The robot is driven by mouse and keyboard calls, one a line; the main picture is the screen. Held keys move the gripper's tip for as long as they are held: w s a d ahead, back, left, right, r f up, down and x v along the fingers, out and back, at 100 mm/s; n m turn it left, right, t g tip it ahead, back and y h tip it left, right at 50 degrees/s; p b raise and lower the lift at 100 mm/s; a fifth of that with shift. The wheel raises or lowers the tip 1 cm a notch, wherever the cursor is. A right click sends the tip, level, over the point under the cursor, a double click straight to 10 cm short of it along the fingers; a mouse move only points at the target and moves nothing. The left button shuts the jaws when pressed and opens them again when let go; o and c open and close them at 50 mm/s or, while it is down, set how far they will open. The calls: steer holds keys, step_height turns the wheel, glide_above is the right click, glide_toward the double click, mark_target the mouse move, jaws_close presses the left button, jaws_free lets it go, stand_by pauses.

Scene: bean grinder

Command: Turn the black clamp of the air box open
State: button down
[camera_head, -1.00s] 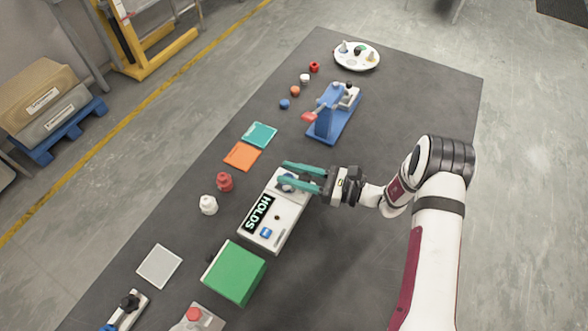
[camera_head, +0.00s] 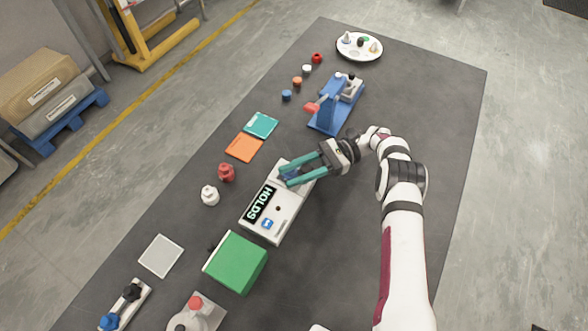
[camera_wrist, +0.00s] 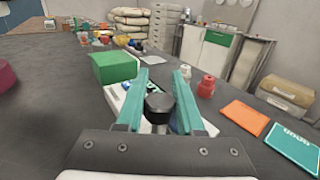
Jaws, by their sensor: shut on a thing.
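The white air box (camera_head: 285,218), with a dark display reading HOLDS, lies on the dark table in the head view. My gripper (camera_head: 285,176) is over its upper end, teal fingers pointing down-left. In the wrist view my gripper (camera_wrist: 160,76) has its fingers on either side of the black clamp (camera_wrist: 159,103), a round black knob on a pale stem. The jaws are shut on it. In the head view the fingers mostly hide the clamp, so its exact turn cannot be told.
A green box (camera_head: 237,262) stands close to the air box's lower end. Red (camera_head: 226,172) and white (camera_head: 210,195) knobbed weights stand to its left. Orange (camera_head: 244,147) and teal (camera_head: 261,125) cards lie above. A blue press (camera_head: 335,108) stands further up. The table right of the box is clear.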

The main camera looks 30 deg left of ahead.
steer(key=shift+s+n+h, duration=0.1)
steer(key=shift+n+h, duration=0.2)
steer(key=shift+h, duration=0.1)
steer(key=c, duration=0.5)
jaws_free()
steer(key=shift+y, duration=0.3)
